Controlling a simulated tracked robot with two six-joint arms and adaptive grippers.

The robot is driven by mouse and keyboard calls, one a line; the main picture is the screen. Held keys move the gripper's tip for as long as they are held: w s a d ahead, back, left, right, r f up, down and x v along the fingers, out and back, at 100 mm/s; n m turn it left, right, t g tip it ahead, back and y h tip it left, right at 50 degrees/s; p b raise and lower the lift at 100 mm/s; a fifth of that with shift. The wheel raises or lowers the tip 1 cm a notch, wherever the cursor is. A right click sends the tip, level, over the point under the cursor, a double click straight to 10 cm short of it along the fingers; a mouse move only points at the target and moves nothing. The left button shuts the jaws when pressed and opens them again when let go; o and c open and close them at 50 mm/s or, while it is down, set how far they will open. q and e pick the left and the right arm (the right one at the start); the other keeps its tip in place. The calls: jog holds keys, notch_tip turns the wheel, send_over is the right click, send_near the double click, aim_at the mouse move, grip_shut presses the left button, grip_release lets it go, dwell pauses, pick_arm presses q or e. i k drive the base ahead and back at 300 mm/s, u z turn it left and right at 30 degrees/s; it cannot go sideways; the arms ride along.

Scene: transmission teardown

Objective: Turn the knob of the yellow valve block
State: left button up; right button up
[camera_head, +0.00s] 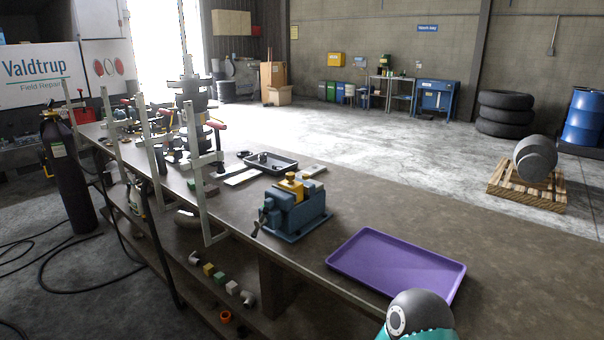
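A yellow block (291,189) sits in the top of a blue vise (296,217) on the long workbench. It looks held between the vise's jaws. A small yellow raised part, perhaps the knob, shows on top of the block; it is too small to tell its angle. The vise's dark handle hangs at the bench's front edge. Neither of my grippers is in view. A grey and teal rounded link of my own arm shows at the bottom right, and its gripper is out of the picture.
A purple tray (397,264) lies empty right of the vise. A dark tray (268,163) with parts stands behind it. Upright metal frames (196,170) line the bench's front edge to the left. Small blocks lie on the lower shelf. The bench's right rear is clear.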

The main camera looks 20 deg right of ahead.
aim_at(289, 176)
jog(key=z, duration=0.1)
jog(key=i, duration=1)
jog(key=u, duration=0.1)
